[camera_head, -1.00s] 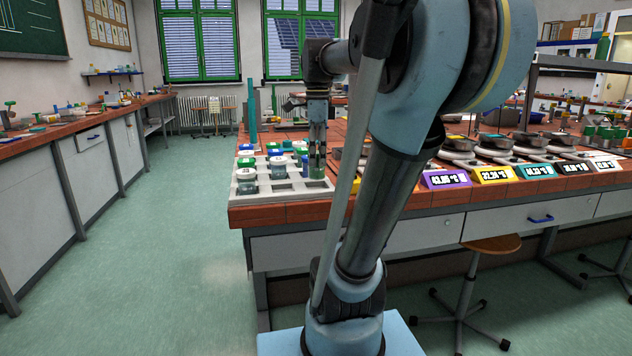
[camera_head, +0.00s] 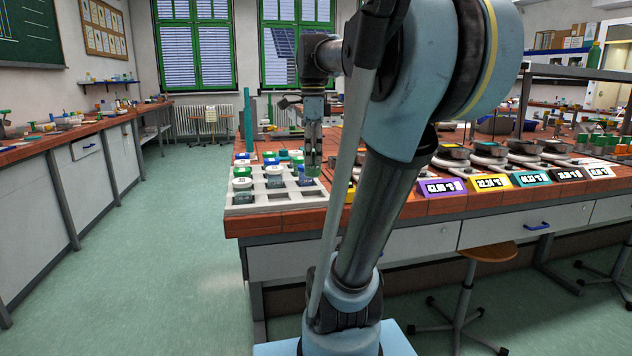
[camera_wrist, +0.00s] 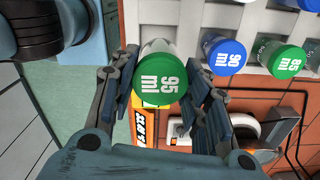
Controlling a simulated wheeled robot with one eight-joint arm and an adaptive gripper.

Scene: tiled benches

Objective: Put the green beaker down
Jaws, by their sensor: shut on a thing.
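The green beaker (camera_wrist: 160,82) has a green lid marked 95 ml. In the wrist view it is between the two fingers of my gripper (camera_wrist: 164,92), which is shut on it. In the head view my gripper (camera_head: 313,166) points down at the right side of the white rack (camera_head: 277,198). The held beaker is small and partly hidden there. I cannot tell in that view whether it touches the rack.
Several lidded beakers stand in the rack's left and back. A blue-lidded beaker (camera_wrist: 223,54) and another green-lidded one (camera_wrist: 282,58) show nearby in the wrist view. Empty rack slots show at the front. Hot plates (camera_head: 452,155) with displays stand to the right.

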